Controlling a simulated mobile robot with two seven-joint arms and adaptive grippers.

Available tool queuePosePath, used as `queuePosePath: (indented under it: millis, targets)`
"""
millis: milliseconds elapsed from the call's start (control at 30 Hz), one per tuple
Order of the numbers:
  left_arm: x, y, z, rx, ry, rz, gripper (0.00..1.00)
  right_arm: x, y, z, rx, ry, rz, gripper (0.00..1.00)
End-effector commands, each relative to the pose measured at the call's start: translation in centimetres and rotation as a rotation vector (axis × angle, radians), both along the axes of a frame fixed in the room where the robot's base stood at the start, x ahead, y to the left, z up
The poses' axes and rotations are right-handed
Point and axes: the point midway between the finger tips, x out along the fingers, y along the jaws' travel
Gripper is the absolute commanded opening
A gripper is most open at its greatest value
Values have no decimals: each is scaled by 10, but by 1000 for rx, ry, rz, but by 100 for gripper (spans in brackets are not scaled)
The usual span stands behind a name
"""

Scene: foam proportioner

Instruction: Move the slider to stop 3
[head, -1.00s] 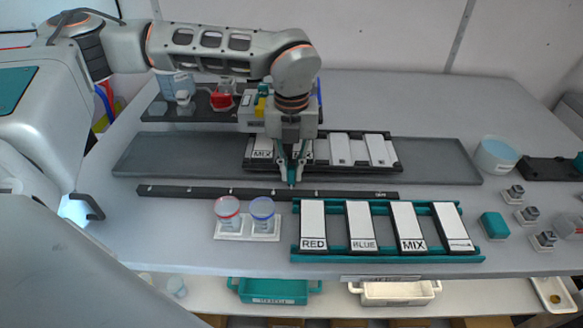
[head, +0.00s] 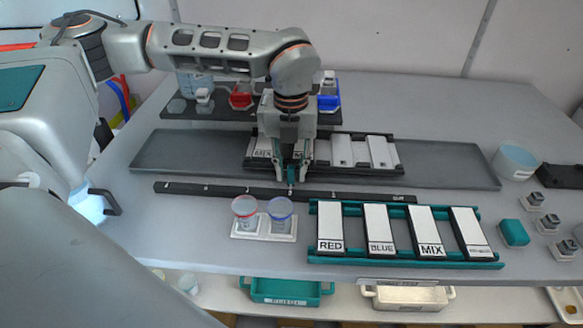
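A long dark rail (head: 225,190) with several small white stop marks lies across the table, with a small label near its right end. My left gripper (head: 291,181) points down at the rail, right of its third mark from the left. Its fingers are close together around a small teal-and-dark piece at the rail, which looks like the slider (head: 291,175). The fingers hide most of the slider and the rail just behind them. My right gripper is not in view.
Two cups, red-rimmed (head: 245,208) and blue-rimmed (head: 280,210), stand on a white holder in front of the rail. A teal rack (head: 400,259) of labelled white panels stands front right. A long grey tray (head: 450,165) lies behind the rail, with another panel rack on it.

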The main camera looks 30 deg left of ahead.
Motion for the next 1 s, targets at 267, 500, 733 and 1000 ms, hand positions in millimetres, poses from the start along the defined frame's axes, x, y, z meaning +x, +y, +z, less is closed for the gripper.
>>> queuePosePath:
  millis: [267,500,733,1000]
  targets:
    - [0,0,0,0,0,0,29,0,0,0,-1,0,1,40]
    - [1,0,16,-1,-4,0,29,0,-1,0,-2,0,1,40]
    - [1,-1,62,-2,-5,1,29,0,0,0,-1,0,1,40]
    - [1,0,107,0,-4,0,29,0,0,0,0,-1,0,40]
